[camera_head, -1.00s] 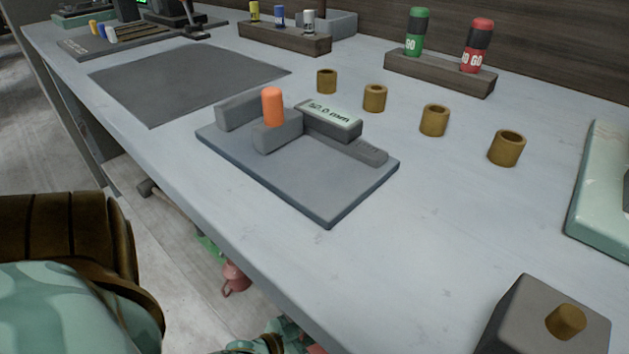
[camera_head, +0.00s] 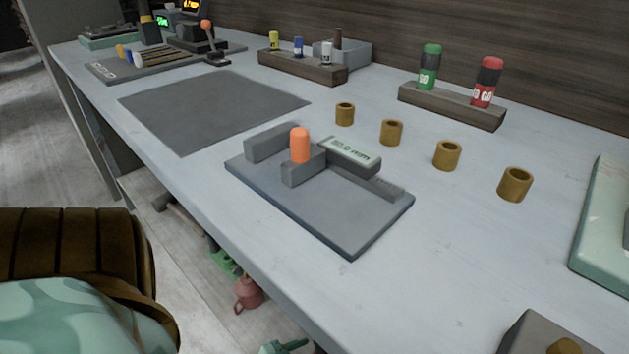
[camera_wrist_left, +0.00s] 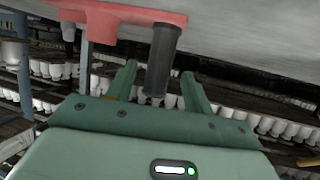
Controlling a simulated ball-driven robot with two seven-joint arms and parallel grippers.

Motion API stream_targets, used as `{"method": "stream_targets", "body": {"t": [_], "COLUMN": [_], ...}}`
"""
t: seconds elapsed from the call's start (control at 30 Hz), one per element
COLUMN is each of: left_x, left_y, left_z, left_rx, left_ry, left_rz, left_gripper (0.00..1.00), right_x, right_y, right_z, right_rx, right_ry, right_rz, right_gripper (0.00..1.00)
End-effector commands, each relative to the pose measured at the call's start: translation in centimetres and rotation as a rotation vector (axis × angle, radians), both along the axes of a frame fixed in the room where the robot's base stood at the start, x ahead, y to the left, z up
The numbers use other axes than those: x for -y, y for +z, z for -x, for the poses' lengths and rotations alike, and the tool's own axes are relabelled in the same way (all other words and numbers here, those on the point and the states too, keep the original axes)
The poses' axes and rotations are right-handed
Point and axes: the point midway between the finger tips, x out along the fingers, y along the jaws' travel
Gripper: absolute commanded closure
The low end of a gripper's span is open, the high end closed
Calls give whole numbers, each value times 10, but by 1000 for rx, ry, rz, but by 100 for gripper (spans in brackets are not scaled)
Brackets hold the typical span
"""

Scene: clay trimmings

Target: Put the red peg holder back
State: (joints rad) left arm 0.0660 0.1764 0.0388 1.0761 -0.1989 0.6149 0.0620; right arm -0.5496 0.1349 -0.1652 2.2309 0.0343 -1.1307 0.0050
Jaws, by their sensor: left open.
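A red-topped plug (camera_head: 487,81) marked NO GO stands upright in a wooden rack (camera_head: 451,106) at the back right, beside a green-topped one (camera_head: 429,67). In the left wrist view, a red piece (camera_wrist_left: 117,20) with a dark cylinder (camera_wrist_left: 161,60) crosses the top. I cannot tell whether it is the peg holder. My left gripper (camera_wrist_left: 159,70) is open. The cylinder appears between its fingers, with no clear grip; depth is unclear. In the head view this gripper is not clearly seen. My right gripper is in neither view.
A grey fixture (camera_head: 350,240) with an orange peg (camera_head: 300,145) sits mid-bench. Several brass rings (camera_head: 447,155) stand behind it. A dark mat (camera_head: 210,110) lies left. A pinkish-red object (camera_head: 248,293) shows below the bench edge.

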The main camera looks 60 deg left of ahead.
Motion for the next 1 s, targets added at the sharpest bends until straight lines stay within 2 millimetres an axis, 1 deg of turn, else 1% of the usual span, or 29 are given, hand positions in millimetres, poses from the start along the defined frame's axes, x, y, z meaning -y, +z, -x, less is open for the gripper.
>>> {"method": "stream_targets", "body": {"t": [0.03,0.2,0.3,0.4,0.5,0.6,0.67,0.73,0.83,0.93,1.0], "left_x": [0,1,1,1,1,6,13,25,43,56,60], "left_y": [12,24,27,28,28,25,21,16,15,26,41], "left_z": [10,43,55,62,65,68,73,83,109,141,164], "left_rx": [5,5,4,2,-1,-41,-105,-216,-423,-639,-775], "left_ry": [0,0,0,0,0,-18,-45,-91,-178,-265,-320], "left_rz": [0,-1,0,0,-1,-22,-56,-115,-228,-349,-428], "left_gripper": [48,48,48,48,48,48,48,48,48,48,48], "right_x": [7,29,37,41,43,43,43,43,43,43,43], "right_y": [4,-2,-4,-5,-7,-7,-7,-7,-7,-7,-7], "right_z": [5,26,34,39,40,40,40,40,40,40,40], "right_rx": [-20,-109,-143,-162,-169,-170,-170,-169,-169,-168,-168], "right_ry": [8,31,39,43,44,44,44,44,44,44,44], "right_rz": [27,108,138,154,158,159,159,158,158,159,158], "right_gripper": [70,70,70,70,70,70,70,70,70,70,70]}}
